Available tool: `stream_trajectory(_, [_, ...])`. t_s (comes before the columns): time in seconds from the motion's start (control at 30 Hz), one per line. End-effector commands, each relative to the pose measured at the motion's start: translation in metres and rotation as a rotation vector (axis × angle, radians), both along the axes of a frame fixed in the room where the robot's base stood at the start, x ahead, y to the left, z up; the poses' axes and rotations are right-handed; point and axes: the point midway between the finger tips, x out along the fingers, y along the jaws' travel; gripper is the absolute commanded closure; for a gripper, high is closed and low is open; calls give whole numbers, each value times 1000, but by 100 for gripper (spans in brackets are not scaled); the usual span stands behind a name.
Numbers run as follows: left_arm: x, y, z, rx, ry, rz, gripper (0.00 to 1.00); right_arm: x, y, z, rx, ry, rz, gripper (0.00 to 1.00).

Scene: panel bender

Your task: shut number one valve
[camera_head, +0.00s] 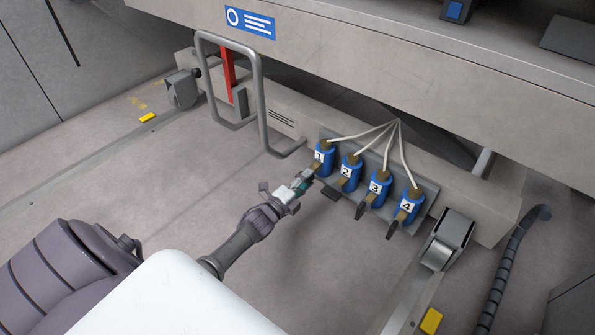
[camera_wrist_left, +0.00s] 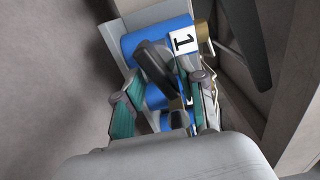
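The number one valve (camera_head: 325,158) is a blue cylinder with a white "1" label, leftmost in a row of blue valves under the machine. It fills the top of the left wrist view (camera_wrist_left: 150,42), where its black handle (camera_wrist_left: 158,72) shows. My left gripper (camera_head: 303,180) is right at this valve. In the left wrist view its fingers (camera_wrist_left: 160,88) stand apart, with the black handle between them. Whether a finger touches the handle I cannot tell. The handle is hidden by the gripper in the head view. My right gripper is not in view.
Valves two (camera_head: 349,168), three (camera_head: 379,187) and four (camera_head: 410,206) stand close on the right, with black handles and white hoses. A grey tube frame (camera_head: 262,95) is at the left. The machine's panel (camera_head: 400,50) overhangs the valves. The floor in front is clear.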

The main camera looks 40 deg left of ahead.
Motion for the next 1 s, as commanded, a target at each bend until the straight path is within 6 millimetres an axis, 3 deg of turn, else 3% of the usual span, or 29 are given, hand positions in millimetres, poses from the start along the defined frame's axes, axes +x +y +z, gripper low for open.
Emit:
stream_trajectory(0.17, [-26, 2, -1, 1, 3, 0, 60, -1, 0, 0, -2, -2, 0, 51])
stream_trajectory(0.4, [-79, 9, -1, 2, 4, 4, 60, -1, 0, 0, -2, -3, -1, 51])
stream_trajectory(0.6, [-109, 13, -1, 1, 4, 8, 60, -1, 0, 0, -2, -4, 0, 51])
stream_trajectory(1.0, [-119, 15, 0, 1, 3, 9, 60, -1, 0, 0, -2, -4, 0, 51])
